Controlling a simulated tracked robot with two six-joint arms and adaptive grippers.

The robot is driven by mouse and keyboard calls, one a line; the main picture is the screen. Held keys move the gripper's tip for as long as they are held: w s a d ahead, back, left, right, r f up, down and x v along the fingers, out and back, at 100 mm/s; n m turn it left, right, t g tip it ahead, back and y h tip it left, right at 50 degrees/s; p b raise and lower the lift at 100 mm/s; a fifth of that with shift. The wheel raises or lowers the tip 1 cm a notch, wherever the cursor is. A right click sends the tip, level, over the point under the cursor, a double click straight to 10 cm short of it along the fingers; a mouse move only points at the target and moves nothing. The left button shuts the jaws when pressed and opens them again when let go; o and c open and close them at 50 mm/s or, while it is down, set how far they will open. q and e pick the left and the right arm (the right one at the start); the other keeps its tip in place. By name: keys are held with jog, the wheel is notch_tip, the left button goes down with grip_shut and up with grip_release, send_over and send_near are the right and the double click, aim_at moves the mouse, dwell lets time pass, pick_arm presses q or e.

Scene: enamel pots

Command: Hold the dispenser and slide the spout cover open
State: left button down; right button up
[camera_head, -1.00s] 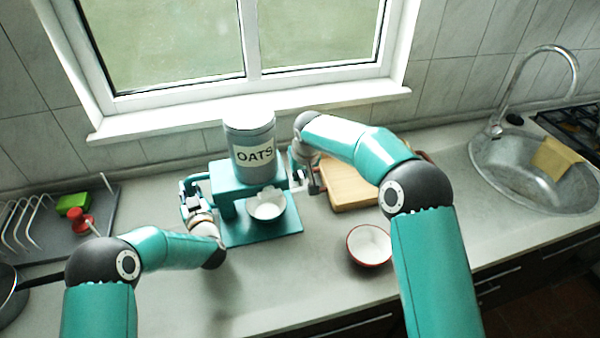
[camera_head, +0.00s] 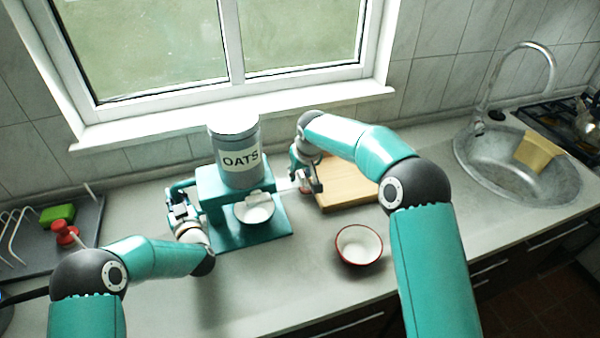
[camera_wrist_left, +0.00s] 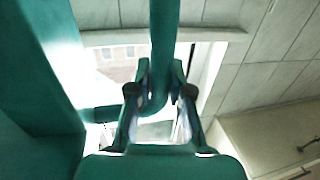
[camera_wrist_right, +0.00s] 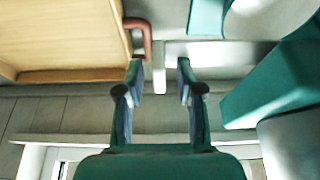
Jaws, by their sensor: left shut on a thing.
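The dispenser is a teal stand (camera_head: 210,190) holding a grey canister labelled OATS (camera_head: 238,160), upright on the counter. My left gripper (camera_head: 180,205) is shut on the teal handle at its left side; the handle bar (camera_wrist_left: 164,40) runs between the fingers in the left wrist view. The spout cover (camera_head: 285,185), a pale flat strip, sticks out of the dispenser's right side. In the right wrist view the cover (camera_wrist_right: 225,51) ends in a tab between the fingers of my right gripper (camera_wrist_right: 160,78), which is open with gaps on both sides. A white bowl (camera_head: 254,213) stands below the spout.
A wooden board (camera_head: 345,185) lies just right of my right gripper; its brown handle (camera_wrist_right: 146,38) is close to a finger. A red-rimmed bowl (camera_head: 360,246) stands in front. A sink (camera_head: 470,160) is at right, a dish rack (camera_head: 25,235) at left.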

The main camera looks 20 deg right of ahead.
jog(key=v, duration=1.2)
pick_arm(q)
jog(key=c, duration=1)
grip_release()
jog(key=v, duration=1.2)
notch_tip(320, 180, up, 6)
pick_arm(e)
jog(key=shift+f, duration=0.3)
